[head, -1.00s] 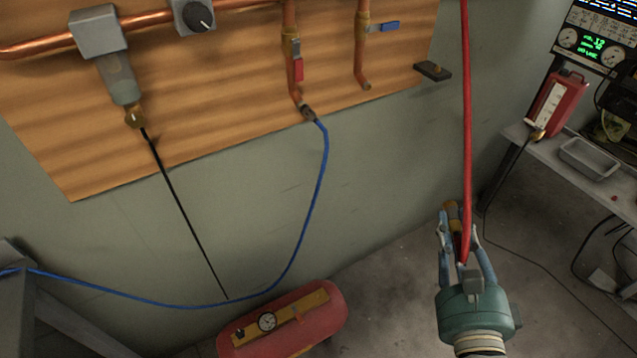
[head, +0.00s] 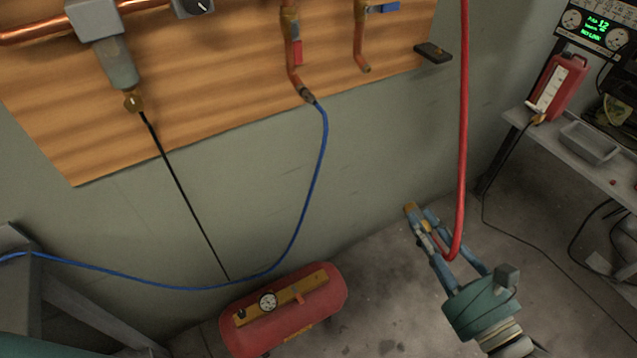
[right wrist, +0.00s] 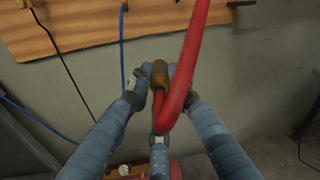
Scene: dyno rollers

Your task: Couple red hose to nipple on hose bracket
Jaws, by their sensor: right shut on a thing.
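The red hose (head: 463,130) hangs from the top of the head view and bends up sharply into my right gripper (head: 424,219). The gripper is shut on the hose end, with the brass coupling (head: 409,208) sticking out past the fingertips. In the right wrist view, the coupling (right wrist: 160,73) sits between the fingertips, pointing toward the wall, and the hose loops in front. A copper pipe (head: 361,48) with a blue valve handle ends open on the board. A small dark bracket (head: 433,52) is at the board's right edge; its nipple cannot be made out. My left gripper is not in view.
A blue hose (head: 323,150) joins another copper pipe (head: 294,75) and droops to the left. A red tank (head: 318,286) stands on the floor. A bench (head: 545,138) with a red container (head: 560,84) is on the right. The wall below the board is clear.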

